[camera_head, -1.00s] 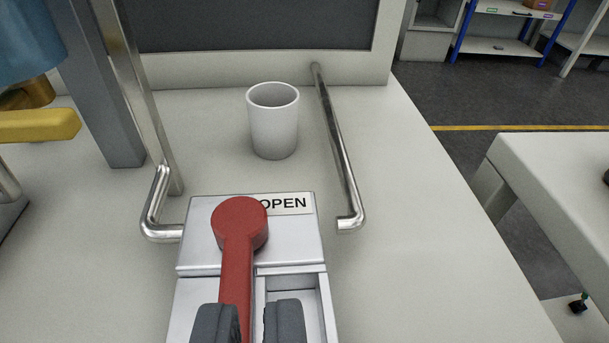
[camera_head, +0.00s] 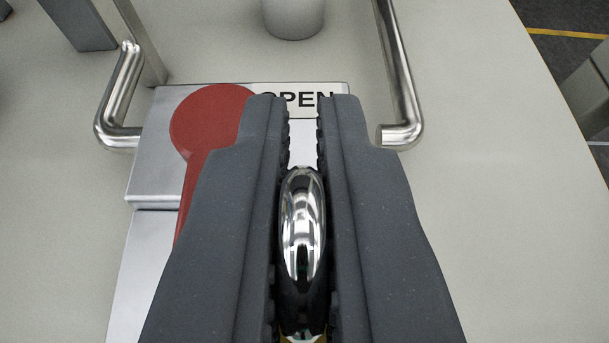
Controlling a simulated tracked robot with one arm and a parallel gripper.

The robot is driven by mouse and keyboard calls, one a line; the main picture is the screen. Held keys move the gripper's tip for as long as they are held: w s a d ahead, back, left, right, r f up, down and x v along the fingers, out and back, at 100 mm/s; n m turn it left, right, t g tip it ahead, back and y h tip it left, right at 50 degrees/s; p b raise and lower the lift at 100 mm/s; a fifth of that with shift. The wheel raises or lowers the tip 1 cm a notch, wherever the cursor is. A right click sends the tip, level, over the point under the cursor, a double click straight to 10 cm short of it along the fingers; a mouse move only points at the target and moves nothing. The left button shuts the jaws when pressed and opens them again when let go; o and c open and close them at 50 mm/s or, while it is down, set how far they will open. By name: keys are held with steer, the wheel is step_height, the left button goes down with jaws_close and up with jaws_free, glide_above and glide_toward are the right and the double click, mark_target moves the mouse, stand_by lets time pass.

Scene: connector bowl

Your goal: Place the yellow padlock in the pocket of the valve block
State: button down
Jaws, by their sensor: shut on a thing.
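My gripper (camera_head: 303,125) fills the lower middle of the view, shut on the yellow padlock by its shiny chrome shackle (camera_head: 302,225). Only a sliver of yellow shows at the bottom edge, so most of the padlock's body is hidden. The silver valve block (camera_head: 150,180) lies beyond and below my gripper, with a red lever (camera_head: 210,118) and an OPEN label (camera_head: 310,97). The pocket of the block is hidden behind my fingers. I cannot tell how high the padlock is above it.
A bent steel rail (camera_head: 120,85) stands left of the block and another (camera_head: 400,85) to the right. The pale bench top (camera_head: 480,200) is clear on the right.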

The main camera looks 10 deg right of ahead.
steer(key=c, duration=1.6)
jaws_free()
steer(key=shift+o, duration=0.2)
steer(key=shift+r, duration=0.1)
steer(key=p+v, duration=0.1)
steer(key=v, duration=1.1)
